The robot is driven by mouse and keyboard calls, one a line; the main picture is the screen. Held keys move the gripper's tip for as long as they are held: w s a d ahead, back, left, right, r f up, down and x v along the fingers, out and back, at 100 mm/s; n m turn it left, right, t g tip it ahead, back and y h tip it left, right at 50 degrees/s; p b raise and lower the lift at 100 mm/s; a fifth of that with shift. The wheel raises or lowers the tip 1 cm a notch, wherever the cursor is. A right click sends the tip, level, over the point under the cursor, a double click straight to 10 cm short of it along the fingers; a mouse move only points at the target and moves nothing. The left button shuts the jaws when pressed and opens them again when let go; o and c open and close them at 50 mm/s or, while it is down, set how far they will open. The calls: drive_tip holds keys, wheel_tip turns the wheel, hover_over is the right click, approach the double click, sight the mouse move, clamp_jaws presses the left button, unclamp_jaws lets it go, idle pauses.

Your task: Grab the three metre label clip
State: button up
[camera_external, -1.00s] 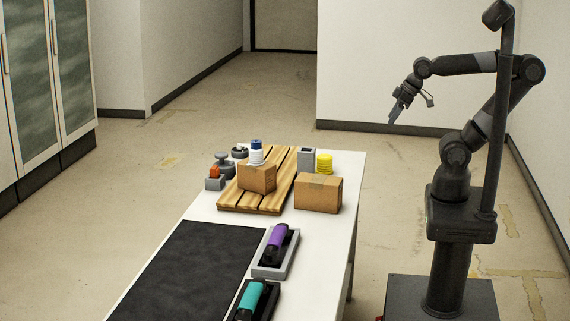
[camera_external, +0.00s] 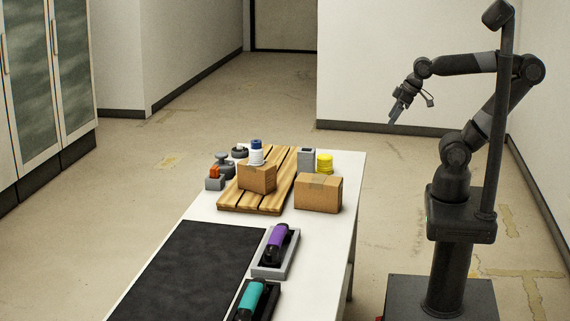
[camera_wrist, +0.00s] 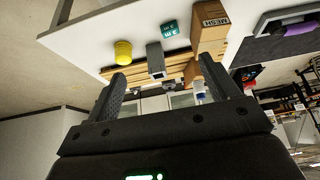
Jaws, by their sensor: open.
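A small teal block or clip with white markings that look like "3 M" (camera_wrist: 169,29) lies on the white table in the wrist view, between a cardboard box and a yellow round stack. I cannot make it out in the external view, where the cardboard box may hide it. My gripper (camera_external: 394,114) hangs in the air to the right of the table, well apart from everything on it. In the wrist view its two fingers (camera_wrist: 168,76) stand wide apart with nothing held between them.
The table (camera_external: 341,222) also carries the cardboard box (camera_external: 318,193), yellow stack (camera_external: 324,163), grey holder (camera_external: 306,158), and a wooden pallet (camera_external: 228,198) bearing a smaller box (camera_external: 257,179). Purple (camera_external: 278,240) and teal (camera_external: 251,297) handsets rest in trays beside a black mat (camera_external: 190,270).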

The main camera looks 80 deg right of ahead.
drive_tip(key=w+f+m+g, duration=0.2)
drive_tip(key=w+f+m, duration=0.5)
drive_tip(key=m, duration=0.4)
drive_tip(key=w+a+f+m+g, duration=0.1)
drive_tip(key=w+f+m, duration=0.7)
drive_tip(key=m, duration=0.3)
drive_tip(key=w+a+f+m+g, duration=0.1)
drive_tip(key=w+f+m+g, duration=0.1)
drive_tip(key=w+f+m, duration=0.6)
drive_tip(key=shift+f+m+g, duration=0.1)
drive_tip(key=shift+m+g, duration=0.2)
drive_tip(key=shift+m, duration=1.8)
drive_tip(key=shift+s+f, duration=0.15)
drive_tip(key=shift+f, duration=1.2)
drive_tip(key=shift+s+f, duration=0.1)
drive_tip(key=shift+f, duration=1.2)
drive_tip(key=shift+c, duration=0.6)
